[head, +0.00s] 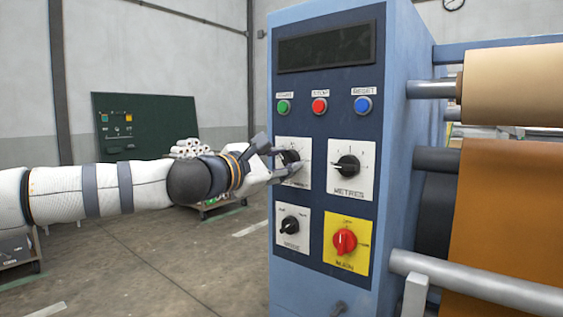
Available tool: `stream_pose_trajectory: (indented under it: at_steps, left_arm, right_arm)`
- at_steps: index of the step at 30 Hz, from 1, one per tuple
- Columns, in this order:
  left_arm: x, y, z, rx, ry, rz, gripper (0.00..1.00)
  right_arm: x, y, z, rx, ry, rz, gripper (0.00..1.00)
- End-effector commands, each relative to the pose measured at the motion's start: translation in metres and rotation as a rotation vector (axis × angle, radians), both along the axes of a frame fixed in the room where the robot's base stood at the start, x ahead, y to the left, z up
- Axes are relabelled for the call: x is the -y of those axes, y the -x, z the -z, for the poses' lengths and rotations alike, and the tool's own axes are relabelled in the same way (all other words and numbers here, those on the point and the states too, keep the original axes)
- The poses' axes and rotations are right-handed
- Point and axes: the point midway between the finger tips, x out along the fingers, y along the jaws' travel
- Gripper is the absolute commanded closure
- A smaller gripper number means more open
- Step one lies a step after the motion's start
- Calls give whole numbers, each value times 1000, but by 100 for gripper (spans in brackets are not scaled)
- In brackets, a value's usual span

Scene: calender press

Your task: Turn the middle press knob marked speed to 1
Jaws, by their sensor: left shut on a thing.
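The blue press panel carries a black knob (291,155) on a white plate at its middle left. The label under this knob is partly covered by my gripper and I cannot read it surely. My left gripper (285,161) reaches in from the left and is shut on this knob, with its fingers above and below it. The fingers hide part of the knob and its scale, so I cannot tell which number it points to. My right gripper is not in view.
A black knob marked METRES (347,166) sits close to the right. Below are another black knob (289,225) and a red knob (344,241) on a yellow plate. Green, red and blue buttons (363,104) lie above. Rollers (510,85) stand at the right.

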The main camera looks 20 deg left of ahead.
Motion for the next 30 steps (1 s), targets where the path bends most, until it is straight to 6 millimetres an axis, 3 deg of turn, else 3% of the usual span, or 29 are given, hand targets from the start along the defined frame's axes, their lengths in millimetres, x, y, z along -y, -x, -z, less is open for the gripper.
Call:
stream_pose_trajectory:
  at_steps: [4, 5, 7, 17, 20, 30]
  left_arm:
    - [0, 0, 0, 0, 0, 0, 95]
    - [0, 0, 0, 0, 1, 0, 62]
    - [0, 0, 0, 0, 1, 0, 46]
    - [-1, 3, -1, 0, 1, 1, 46]
    - [-8, 19, -1, 1, 3, 1, 46]
    - [-36, 99, -1, 2, 2, 0, 46]
  right_arm:
    - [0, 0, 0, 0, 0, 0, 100]
    - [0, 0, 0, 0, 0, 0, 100]
    - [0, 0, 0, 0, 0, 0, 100]
    - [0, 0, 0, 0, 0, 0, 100]
    - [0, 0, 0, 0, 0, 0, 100]
    - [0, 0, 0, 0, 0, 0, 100]
